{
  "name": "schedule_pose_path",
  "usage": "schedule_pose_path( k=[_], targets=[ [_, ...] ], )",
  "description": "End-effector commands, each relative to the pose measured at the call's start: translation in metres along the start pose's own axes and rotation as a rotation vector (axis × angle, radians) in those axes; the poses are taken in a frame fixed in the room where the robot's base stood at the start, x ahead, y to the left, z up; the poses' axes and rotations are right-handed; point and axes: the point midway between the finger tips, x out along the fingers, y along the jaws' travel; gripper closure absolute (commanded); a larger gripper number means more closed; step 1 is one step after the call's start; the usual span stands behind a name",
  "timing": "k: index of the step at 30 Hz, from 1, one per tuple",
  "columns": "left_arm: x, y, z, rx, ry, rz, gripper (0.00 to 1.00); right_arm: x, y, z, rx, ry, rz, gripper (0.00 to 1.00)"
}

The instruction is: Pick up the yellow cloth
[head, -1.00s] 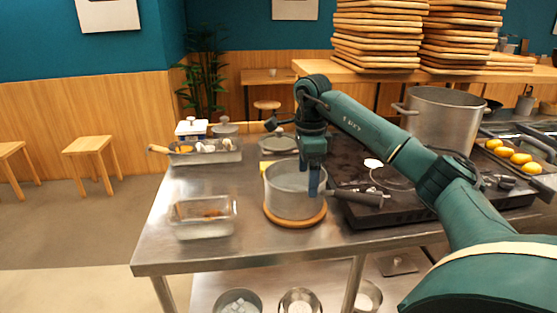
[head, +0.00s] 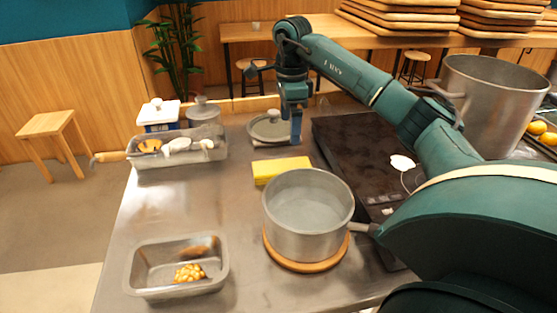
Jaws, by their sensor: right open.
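The yellow cloth (head: 281,170) lies folded flat on the steel table, just behind the saucepan and in front of a round lid. My right gripper (head: 296,138) hangs pointing down above the table, behind and slightly right of the cloth. It is open, with nothing seen between its fingers, and it does not appear to touch the cloth. My left gripper is not in view.
A saucepan (head: 308,218) on a wooden trivet (head: 275,257) stands in front of the cloth. A metal tray with beans (head: 140,282) is front left. A utensil tray (head: 152,161) is left. A black cooktop (head: 345,145) is right. A lid (head: 268,127) lies behind.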

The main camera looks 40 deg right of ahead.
Motion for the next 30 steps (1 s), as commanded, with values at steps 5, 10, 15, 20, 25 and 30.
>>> schedule_pose_path(
  k=[5,10,15,20,25,30],
  targets=[
    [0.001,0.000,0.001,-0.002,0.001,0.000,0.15,0.030,0.001,-0.001,0.000,0.004,0.005,0.11],
    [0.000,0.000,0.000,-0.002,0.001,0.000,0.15,0.060,0.001,-0.001,0.000,0.002,0.004,0.11],
    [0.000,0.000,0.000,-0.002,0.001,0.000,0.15,0.076,0.000,0.000,0.000,0.001,0.001,0.11],
    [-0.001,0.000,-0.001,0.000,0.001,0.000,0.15,0.089,-0.001,-0.001,0.001,0.002,0.004,0.11],
    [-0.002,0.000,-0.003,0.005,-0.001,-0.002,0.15,0.116,-0.002,-0.001,0.000,0.001,0.004,0.11],
    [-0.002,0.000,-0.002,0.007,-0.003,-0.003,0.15,0.129,-0.003,-0.001,0.000,0.001,0.001,0.11]
  ],
)
